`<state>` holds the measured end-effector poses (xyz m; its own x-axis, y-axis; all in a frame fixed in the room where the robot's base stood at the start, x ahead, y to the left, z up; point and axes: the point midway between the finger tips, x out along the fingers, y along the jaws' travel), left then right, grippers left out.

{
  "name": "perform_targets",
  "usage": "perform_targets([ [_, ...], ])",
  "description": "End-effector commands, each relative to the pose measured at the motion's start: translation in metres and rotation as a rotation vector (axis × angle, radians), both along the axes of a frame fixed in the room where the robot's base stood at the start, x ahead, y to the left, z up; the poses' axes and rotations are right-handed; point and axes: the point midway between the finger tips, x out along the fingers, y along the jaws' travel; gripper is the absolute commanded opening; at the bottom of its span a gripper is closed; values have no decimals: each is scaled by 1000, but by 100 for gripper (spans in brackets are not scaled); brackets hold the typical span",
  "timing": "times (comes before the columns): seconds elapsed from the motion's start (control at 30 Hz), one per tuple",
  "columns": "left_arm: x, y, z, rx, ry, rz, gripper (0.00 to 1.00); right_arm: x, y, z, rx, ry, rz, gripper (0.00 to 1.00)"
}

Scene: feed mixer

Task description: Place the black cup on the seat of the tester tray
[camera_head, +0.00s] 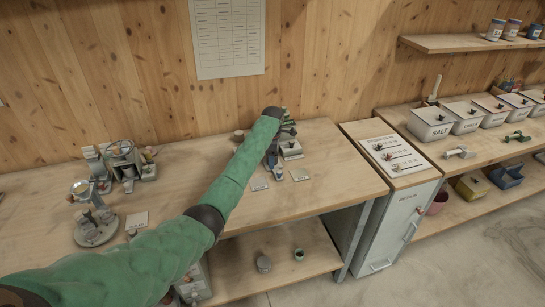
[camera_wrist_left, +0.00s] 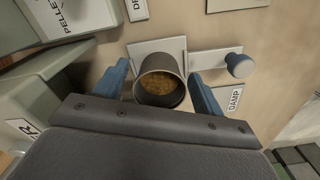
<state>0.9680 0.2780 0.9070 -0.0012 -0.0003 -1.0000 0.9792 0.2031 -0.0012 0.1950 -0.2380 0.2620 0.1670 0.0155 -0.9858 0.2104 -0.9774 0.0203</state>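The black cup (camera_wrist_left: 160,90), with brown grainy feed inside, is between the two blue fingers of my left gripper (camera_wrist_left: 159,73) in the left wrist view. Narrow gaps show between the cup and both fingers, so the gripper looks open around it. A pale square plate (camera_wrist_left: 146,49), apparently the tester tray's seat, lies directly behind the cup. I cannot tell whether the cup's base touches the plate. In the head view my left arm hides the cup. My right gripper is out of view.
A "DAMP" label (camera_wrist_left: 235,99) lies near the right finger, and a "PELLET" box (camera_wrist_left: 70,18) is at upper left. Lidded bins (camera_head: 431,123) stand at right. The bench's front middle is mostly clear.

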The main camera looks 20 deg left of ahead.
Motion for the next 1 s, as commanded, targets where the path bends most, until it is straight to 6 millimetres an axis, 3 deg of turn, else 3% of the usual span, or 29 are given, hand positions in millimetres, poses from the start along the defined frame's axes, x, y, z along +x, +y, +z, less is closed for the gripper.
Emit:
perform_targets([
  [0.37,1,0,8,0,-4,0,69,2,0,-4,-2,5,0,36],
  [0.6,1,-1,47,-1,-5,-1,69,51,12,10,8,-39,2,36],
  [1.0,1,0,106,-1,-2,0,69,74,31,47,20,-8,-12,36],
])
